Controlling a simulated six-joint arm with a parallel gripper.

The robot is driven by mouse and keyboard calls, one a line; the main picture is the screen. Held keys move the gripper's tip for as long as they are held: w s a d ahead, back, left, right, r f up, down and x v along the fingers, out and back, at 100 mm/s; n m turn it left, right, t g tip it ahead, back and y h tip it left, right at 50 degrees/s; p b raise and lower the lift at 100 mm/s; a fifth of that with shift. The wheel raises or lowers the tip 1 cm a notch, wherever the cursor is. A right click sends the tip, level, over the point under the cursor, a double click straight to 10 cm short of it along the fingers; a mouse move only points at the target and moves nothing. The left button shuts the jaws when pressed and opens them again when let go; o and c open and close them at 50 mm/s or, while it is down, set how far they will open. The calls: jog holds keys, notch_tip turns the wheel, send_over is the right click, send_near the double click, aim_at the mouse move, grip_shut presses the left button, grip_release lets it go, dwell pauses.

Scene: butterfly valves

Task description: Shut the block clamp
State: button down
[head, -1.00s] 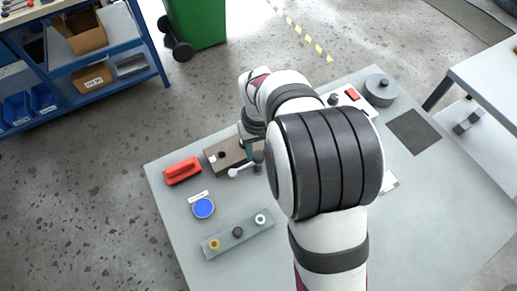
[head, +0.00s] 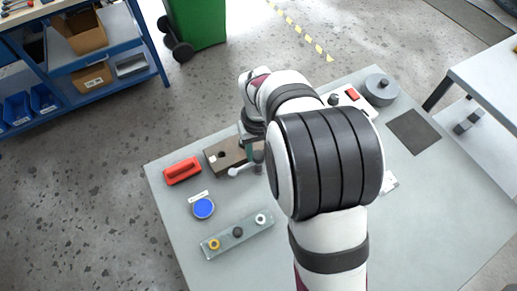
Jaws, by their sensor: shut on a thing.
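The block clamp (head: 223,154) is a brown block on the grey table, left of my arm in the head view. A light grey lever with a rounded end (head: 234,171) lies beside its front right edge. My gripper (head: 248,143) is pointed down at the right end of the block, mostly behind my arm. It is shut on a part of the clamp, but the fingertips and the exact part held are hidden.
A blue round button (head: 203,208) and a grey strip with several knobs (head: 237,233) are in front. A grey round part (head: 380,89) and a red switch (head: 352,94) are at the back right. The front middle table is clear.

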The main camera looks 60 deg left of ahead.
jog(key=m, duration=0.9)
jog(key=shift+m, duration=0.3)
jog(key=m, duration=0.4)
jog(key=shift+m, duration=2)
jog(key=shift+c, duration=2.2)
grip_release()
